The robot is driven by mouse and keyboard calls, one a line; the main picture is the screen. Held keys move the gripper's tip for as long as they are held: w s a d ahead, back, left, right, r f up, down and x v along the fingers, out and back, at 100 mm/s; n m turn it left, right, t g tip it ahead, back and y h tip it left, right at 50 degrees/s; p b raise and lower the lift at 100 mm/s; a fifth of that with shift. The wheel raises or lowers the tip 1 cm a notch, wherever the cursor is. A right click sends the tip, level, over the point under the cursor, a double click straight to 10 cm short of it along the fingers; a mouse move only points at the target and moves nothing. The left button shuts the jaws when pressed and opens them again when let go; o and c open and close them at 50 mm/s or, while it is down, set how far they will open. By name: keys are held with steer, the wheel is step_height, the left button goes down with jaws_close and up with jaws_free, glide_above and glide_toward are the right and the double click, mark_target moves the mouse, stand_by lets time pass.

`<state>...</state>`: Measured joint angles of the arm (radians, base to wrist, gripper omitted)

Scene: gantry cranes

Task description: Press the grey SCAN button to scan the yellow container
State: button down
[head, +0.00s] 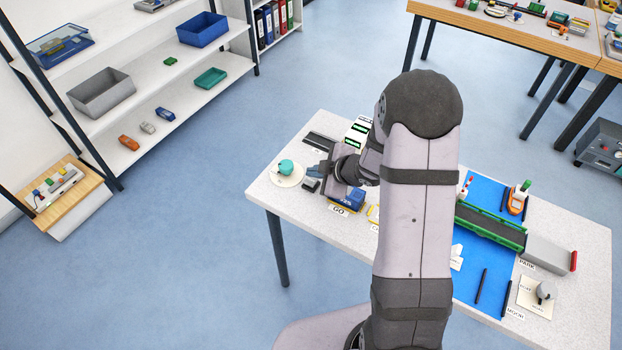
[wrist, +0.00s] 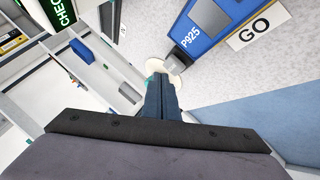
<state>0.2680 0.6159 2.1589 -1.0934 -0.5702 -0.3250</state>
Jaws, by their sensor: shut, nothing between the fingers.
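My gripper (head: 315,170) is shut and empty, above the table's left end beside a teal cup. In the wrist view its closed fingers (wrist: 162,88) point at the cup's white saucer. I cannot pick out a grey SCAN button in either view; my arm hides the middle of the table. A small yellow thing (head: 373,214) shows at the left edge of my arm, partly hidden; I cannot tell whether it is the yellow container. A blue truck (head: 352,199) marked P925 stands by the GO label (head: 338,210); it also shows in the wrist view (wrist: 207,22).
The teal cup (head: 286,166) stands on a saucer. White units with green displays (head: 358,130) stand behind my gripper; one in the wrist view (wrist: 62,12) reads CHECK. The front left table edge is clear.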

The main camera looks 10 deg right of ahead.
mark_target(315, 182)
steer(key=shift+r+p, duration=2.4)
steer(key=shift+r, duration=0.15)
steer(key=s+d+r+m+g+h, duration=0.3)
steer(key=s+d+r+m+h, duration=0.15)
steer(key=s+m, duration=0.4)
steer(key=s+a+r+m+g, duration=0.1)
steer(key=s+a+m+g, duration=0.1)
steer(key=s, duration=0.7)
steer(key=s+a+r+m+g, duration=0.1)
steer(key=s+a+m+g, duration=0.2)
steer(key=s, duration=0.6)
steer(key=shift+s+a+m, duration=0.25)
steer(key=shift+s+m, duration=0.05)
steer(key=shift+m, duration=0.15)
stand_by(0.4)
